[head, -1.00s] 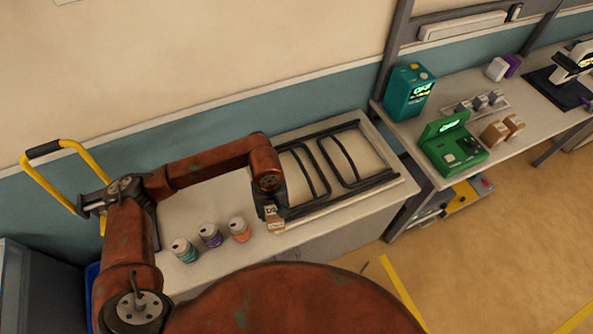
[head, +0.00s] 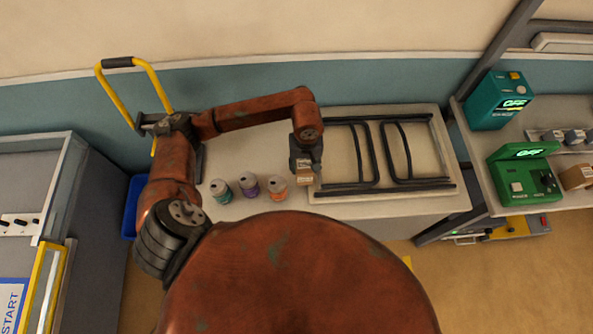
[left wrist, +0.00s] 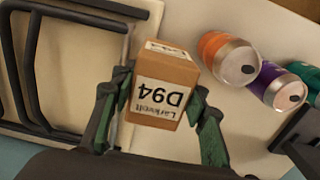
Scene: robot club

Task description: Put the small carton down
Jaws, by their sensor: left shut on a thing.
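The small carton (left wrist: 160,85) is a brown box with a white label reading D94. My left gripper (left wrist: 157,97) is shut on it, with one dark green finger on each side. In the head view the left gripper (head: 305,163) points down with the carton (head: 304,174) under it, at the left edge of a pale board with black bars (head: 322,193). The orange can (head: 277,188) stands close to the left of the carton, apart from it. I cannot tell whether the carton touches the surface below. My right gripper is not in view.
Purple (head: 249,184) and teal (head: 221,191) cans stand left of the orange one on the pale counter (head: 345,207). A bench at the right holds a green device (head: 524,175) and a teal box (head: 499,101). A yellow-handled cart (head: 112,97) stands at the left.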

